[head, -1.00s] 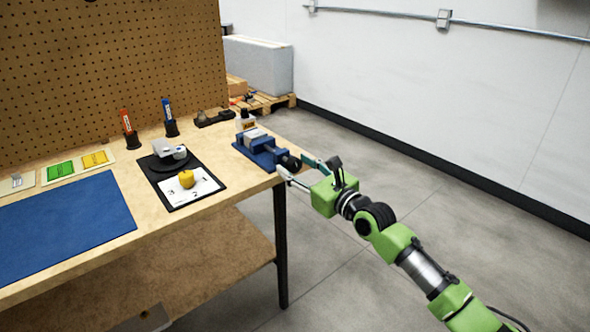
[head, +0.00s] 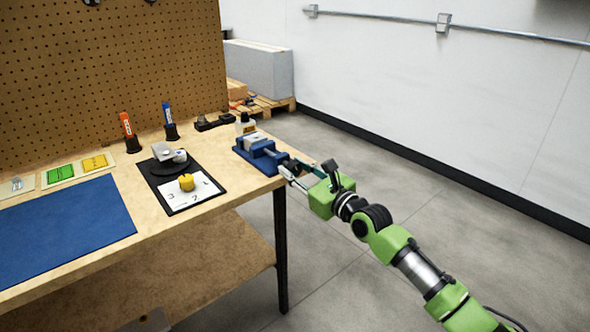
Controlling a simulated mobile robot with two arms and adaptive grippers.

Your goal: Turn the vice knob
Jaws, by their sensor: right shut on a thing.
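The blue vice (head: 254,153) stands at the right end of the workbench, with a pale block between its jaws. Its dark knob (head: 288,164) faces right, at the table's edge, and is partly hidden by my fingers. My right gripper (head: 291,170), on the green arm from the lower right, is shut on the knob, one finger to each side. The knob's turn angle is too small to tell. My left gripper is not in view.
A black board with a numbered sheet (head: 207,193) and a yellow piece (head: 187,182) lies left of the vice. A bottle (head: 244,122) stands close behind the vice. Marker holders (head: 132,143) and a blue mat (head: 65,228) are further left. Floor to the right is clear.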

